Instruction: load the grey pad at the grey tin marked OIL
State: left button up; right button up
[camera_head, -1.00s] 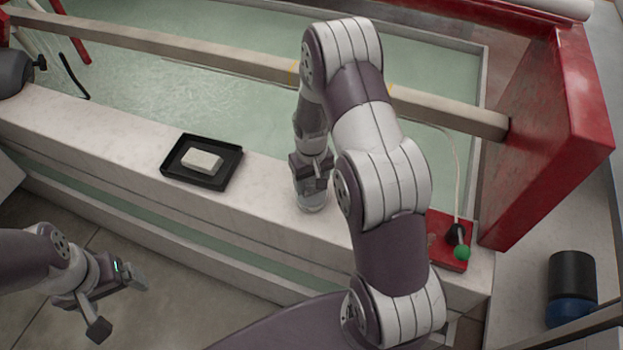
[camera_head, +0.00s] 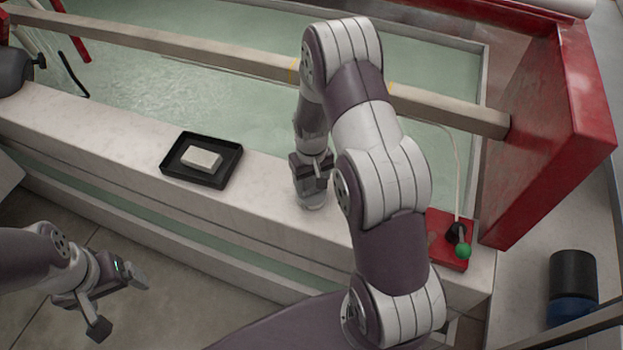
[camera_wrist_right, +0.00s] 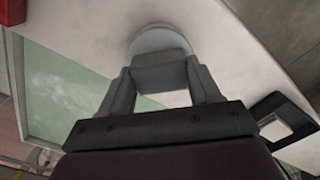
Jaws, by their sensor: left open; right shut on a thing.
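A round grey tin (camera_head: 313,201) stands on the pale ledge, partly hidden under my right gripper; no OIL marking is legible. It also shows in the right wrist view as a pale round shape (camera_wrist_right: 158,38). My right gripper (camera_head: 312,180) is directly above the tin, shut on a grey block that looks like the pad (camera_wrist_right: 160,78). The pad overlaps the tin in the wrist view; I cannot tell whether they touch. My left gripper (camera_head: 122,302) is open and empty, low at the left, away from the ledge.
A black tray (camera_head: 228,172) with a white block (camera_head: 201,157) lies on the ledge left of the tin. A red base with a green-knobbed lever (camera_head: 462,250) sits to the right. A long rail (camera_head: 225,58) crosses the wet green bed behind. Ledge between tray and tin is clear.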

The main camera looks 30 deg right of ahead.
aim_at(312, 182)
jog(key=shift+f, duration=0.3)
jog(key=shift+f, duration=0.1)
dwell(1.2)
notch_tip(312, 182, up, 7)
jog(key=p, duration=0.6)
dwell(0.3)
